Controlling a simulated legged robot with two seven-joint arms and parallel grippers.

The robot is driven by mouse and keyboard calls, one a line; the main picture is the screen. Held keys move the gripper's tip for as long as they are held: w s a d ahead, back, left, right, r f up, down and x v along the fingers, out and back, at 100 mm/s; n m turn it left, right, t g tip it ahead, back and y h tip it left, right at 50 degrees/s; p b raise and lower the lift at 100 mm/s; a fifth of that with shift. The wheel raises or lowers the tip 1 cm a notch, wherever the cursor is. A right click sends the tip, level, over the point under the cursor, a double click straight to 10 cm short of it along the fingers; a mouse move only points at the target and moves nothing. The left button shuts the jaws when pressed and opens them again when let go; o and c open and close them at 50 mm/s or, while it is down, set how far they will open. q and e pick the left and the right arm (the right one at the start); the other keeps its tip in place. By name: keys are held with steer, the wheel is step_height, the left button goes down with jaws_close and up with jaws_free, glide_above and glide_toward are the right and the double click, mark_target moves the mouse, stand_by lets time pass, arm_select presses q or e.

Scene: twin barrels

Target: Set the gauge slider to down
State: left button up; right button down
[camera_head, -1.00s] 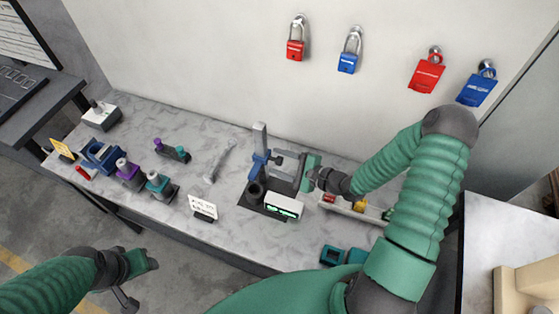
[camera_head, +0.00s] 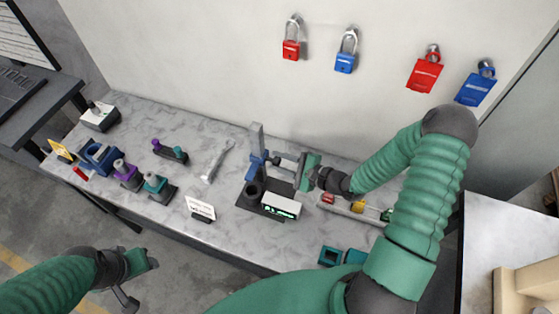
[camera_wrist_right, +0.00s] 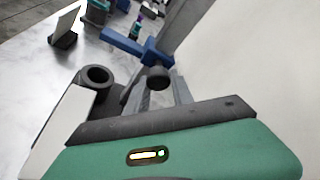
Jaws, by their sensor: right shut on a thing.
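The gauge stands on the bench with a grey upright post (camera_head: 257,138), a blue slider (camera_head: 256,166) on the post, and a dark base (camera_head: 250,207). A white display box (camera_head: 281,206) with lit green characters sits at its front. My right gripper (camera_head: 281,164) reaches in from the right and is shut on the slider's dark knob (camera_wrist_right: 158,78). The blue slider arm (camera_wrist_right: 132,45) also shows in the right wrist view, beyond the knob. My left gripper (camera_head: 140,275) hangs in front of the bench, away from the gauge; its jaw state is unclear.
A rail with red, yellow and green parts (camera_head: 357,207) lies right of the gauge, beneath my right arm. A white sign (camera_head: 200,208) and a grey wrench-like tool (camera_head: 217,160) are to the left. Padlocks and tags hang on the wall behind.

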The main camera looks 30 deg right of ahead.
steer(key=shift+a+r, duration=0.1)
steer(key=shift+a, duration=0.2)
stand_by(0.5)
step_height(320, 180, down, 4)
steer(key=shift+s+f+b, duration=0.1)
steer(key=shift+s+b, duration=0.05)
steer(key=shift+b, duration=0.8)
